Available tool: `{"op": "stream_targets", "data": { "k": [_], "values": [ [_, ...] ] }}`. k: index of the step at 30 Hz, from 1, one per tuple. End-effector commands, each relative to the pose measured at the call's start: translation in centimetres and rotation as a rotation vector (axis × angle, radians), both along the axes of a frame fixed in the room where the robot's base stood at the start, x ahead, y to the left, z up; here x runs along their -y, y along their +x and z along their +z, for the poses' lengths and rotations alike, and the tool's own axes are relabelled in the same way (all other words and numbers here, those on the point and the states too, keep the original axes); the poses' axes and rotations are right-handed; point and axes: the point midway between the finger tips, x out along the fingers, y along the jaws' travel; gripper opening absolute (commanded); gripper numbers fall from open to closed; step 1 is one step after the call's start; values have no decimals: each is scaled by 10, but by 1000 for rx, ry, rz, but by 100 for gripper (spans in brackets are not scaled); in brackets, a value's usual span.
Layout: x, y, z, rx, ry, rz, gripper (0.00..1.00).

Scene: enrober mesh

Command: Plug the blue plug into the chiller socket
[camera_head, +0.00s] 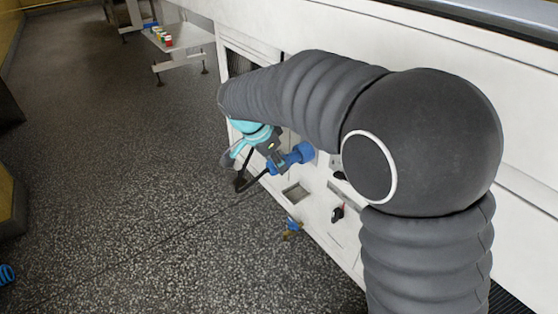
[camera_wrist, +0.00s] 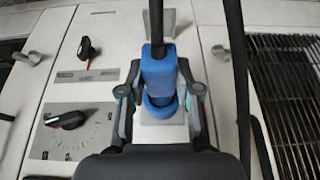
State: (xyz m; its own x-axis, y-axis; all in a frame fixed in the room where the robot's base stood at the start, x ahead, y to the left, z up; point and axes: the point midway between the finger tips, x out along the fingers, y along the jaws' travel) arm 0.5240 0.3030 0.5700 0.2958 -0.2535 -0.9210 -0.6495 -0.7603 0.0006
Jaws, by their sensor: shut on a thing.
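The blue plug (camera_head: 300,152) is held at the front of the white machine; it also shows in the wrist view (camera_wrist: 158,75). My gripper (camera_head: 280,157) is shut on it, with one finger on each side in the wrist view (camera_wrist: 160,98). A black cable (camera_wrist: 156,22) runs from the plug. In the wrist view a pale square plate (camera_wrist: 165,134) shows behind the plug, with a grey flap (camera_wrist: 183,24) above it. This looks like the chiller socket, mostly hidden by the plug. I cannot tell whether the plug touches or enters it.
The white panel (camera_head: 320,200) carries a black knob (camera_head: 338,213). The wrist view shows a dial (camera_wrist: 68,121), a red-and-black switch (camera_wrist: 86,50) and a dark grille (camera_wrist: 288,95).

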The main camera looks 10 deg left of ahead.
Motion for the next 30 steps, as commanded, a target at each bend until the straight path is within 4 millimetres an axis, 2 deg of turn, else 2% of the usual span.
{"op": "stream_targets", "data": {
  "k": [9, 30],
  "values": [
    [-6, -7, 1, 1, 0, 0, 0],
    [-6, -7, 0, 1, 0, 0, 0]
  ]
}}
